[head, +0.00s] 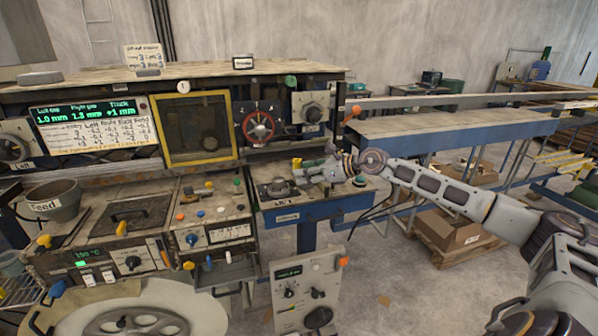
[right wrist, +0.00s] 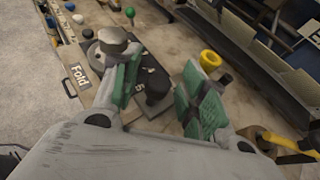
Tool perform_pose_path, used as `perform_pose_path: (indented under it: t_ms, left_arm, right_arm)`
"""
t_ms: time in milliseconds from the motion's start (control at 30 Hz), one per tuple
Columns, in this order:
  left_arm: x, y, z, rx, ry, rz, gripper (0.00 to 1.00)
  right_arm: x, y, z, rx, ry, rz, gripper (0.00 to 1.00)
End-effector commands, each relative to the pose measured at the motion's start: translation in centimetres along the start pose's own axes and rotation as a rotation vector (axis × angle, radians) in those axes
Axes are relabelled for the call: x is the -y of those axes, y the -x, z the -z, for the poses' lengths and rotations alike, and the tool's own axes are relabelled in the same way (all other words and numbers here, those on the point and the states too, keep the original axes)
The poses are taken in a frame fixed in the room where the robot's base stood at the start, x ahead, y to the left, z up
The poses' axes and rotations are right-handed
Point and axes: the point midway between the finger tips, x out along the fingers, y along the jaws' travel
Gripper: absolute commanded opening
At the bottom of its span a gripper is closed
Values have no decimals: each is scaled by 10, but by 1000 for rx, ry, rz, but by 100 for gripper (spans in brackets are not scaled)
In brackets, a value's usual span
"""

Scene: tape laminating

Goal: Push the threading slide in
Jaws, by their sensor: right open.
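My right gripper (head: 303,174) reaches in from the right over the bench section at the right end of the machine. In the right wrist view its two green-padded fingers (right wrist: 160,92) are apart and empty. Below and between them is a black knob or lever (right wrist: 155,86) on a dark plate with pale numbers. A yellow ring-shaped knob (right wrist: 210,60) on a dark shaft is just beyond the right-hand finger; it also shows in the head view (head: 297,162). I cannot tell which of these parts is the threading slide. My left gripper is not in view.
A round metal knob (right wrist: 112,42) stands by the left-hand finger, near a "Fold" label (right wrist: 76,79). A red handwheel (head: 258,126) and a yellow-framed window (head: 194,128) are on the machine front. A long blue bench (head: 430,123) extends right.

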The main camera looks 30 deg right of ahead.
Motion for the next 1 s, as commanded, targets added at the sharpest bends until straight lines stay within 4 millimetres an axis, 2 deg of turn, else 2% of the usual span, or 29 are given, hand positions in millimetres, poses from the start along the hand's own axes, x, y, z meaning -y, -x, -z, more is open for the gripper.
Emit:
perform_pose_path:
  t_ms: [200, 400, 733, 1000]
  left_arm:
    - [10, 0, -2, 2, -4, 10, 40]
    - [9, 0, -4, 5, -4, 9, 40]
    - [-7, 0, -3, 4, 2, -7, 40]
    - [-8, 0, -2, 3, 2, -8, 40]
  right_arm:
    - [-1, -1, 2, 0, 0, 1, 43]
    - [-1, -1, 2, 0, 0, 0, 43]
    - [-1, -1, 2, 0, 0, 1, 2]
    - [-1, -1, 2, 0, 0, 1, 0]
